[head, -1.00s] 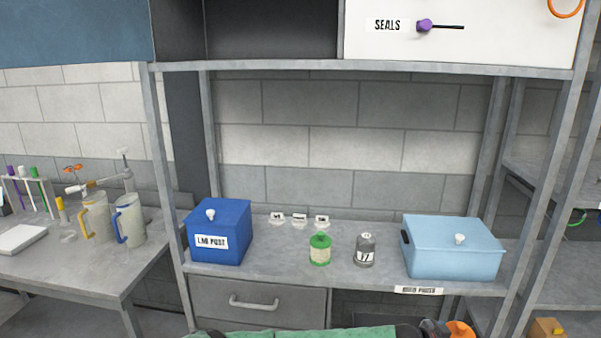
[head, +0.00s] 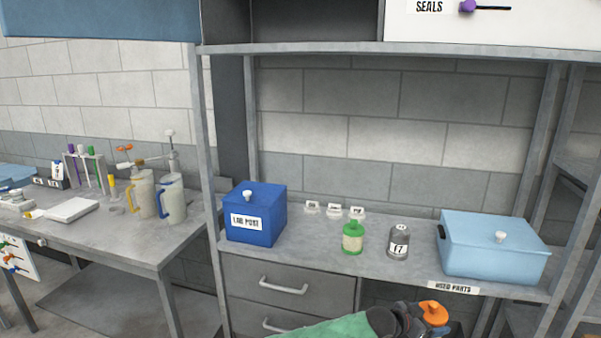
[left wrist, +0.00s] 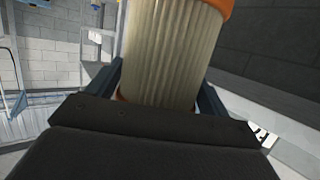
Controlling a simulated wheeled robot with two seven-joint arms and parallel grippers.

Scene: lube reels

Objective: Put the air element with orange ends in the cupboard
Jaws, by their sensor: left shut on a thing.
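The air element with orange ends shows at the bottom of the head view, where one orange end (head: 433,313) is visible beside my left gripper (head: 410,324). In the left wrist view its pale pleated body (left wrist: 168,50) stands between the fingers of my left gripper (left wrist: 160,85), with an orange rim at each end. The left gripper is shut on it. The cupboard (head: 290,20) is at the top of the head view, with a dark open space at left and a white panel (head: 425,25) marked SEALS at right. Its upper part is cut off. My right gripper is out of view.
Below the cupboard, a shelf (head: 330,262) holds a blue lidded box (head: 262,225), a green-capped element (head: 353,238), a grey canister (head: 398,243) and a light blue box (head: 490,250). Metal posts frame it. A bench (head: 100,240) with jugs stands at left.

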